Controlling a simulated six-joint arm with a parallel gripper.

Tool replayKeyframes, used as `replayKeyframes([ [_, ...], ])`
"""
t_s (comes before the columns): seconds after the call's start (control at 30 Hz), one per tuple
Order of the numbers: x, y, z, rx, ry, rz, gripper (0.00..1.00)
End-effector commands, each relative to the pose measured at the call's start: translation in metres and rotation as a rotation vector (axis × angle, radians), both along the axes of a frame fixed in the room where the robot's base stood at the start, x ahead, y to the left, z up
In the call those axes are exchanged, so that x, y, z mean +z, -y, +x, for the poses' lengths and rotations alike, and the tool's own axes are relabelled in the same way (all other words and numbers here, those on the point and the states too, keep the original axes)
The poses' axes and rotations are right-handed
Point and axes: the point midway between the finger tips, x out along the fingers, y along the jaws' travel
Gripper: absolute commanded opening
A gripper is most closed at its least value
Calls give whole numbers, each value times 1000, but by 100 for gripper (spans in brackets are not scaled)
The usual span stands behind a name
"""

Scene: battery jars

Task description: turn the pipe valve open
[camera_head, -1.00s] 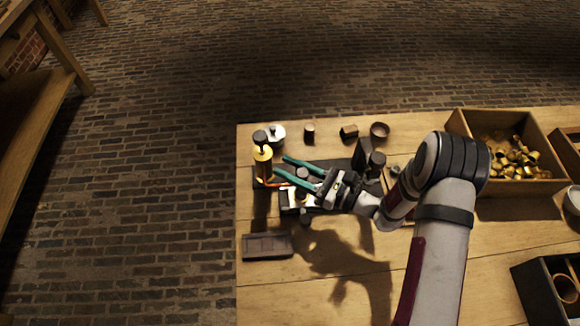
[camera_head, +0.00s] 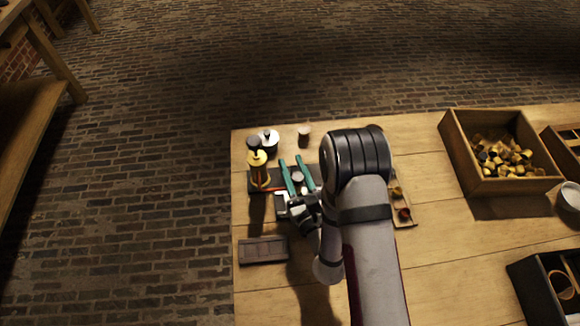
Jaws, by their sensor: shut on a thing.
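A teal-handled, pliers-like tool (camera_head: 288,178) is in my gripper (camera_head: 301,209), its two handles pointing away toward the back of the table. My gripper is shut on it, low over the dark fixture at the table's left end. A thin red-orange pipe (camera_head: 270,189) runs along the fixture, left of the gripper. A yellow-topped post (camera_head: 258,160) stands at its left end. A small round grey cap (camera_head: 297,177) shows between the handles. I cannot make out the valve itself; the gripper and tool cover that part, and whether they touch it is unclear.
A dark flat tray (camera_head: 264,250) lies at the front left, near the table's edge. A pale jar (camera_head: 270,138) and a small cup (camera_head: 304,132) stand behind. A wooden box (camera_head: 455,155) of brass pieces is at right.

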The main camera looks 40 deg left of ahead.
Motion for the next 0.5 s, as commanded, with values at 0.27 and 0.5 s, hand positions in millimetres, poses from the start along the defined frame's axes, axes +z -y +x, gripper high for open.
replayKeyframes([
  [0.27,0,3,3,-162,-1,0,0],
  [0.5,0,4,6,-239,-1,1,0],
])
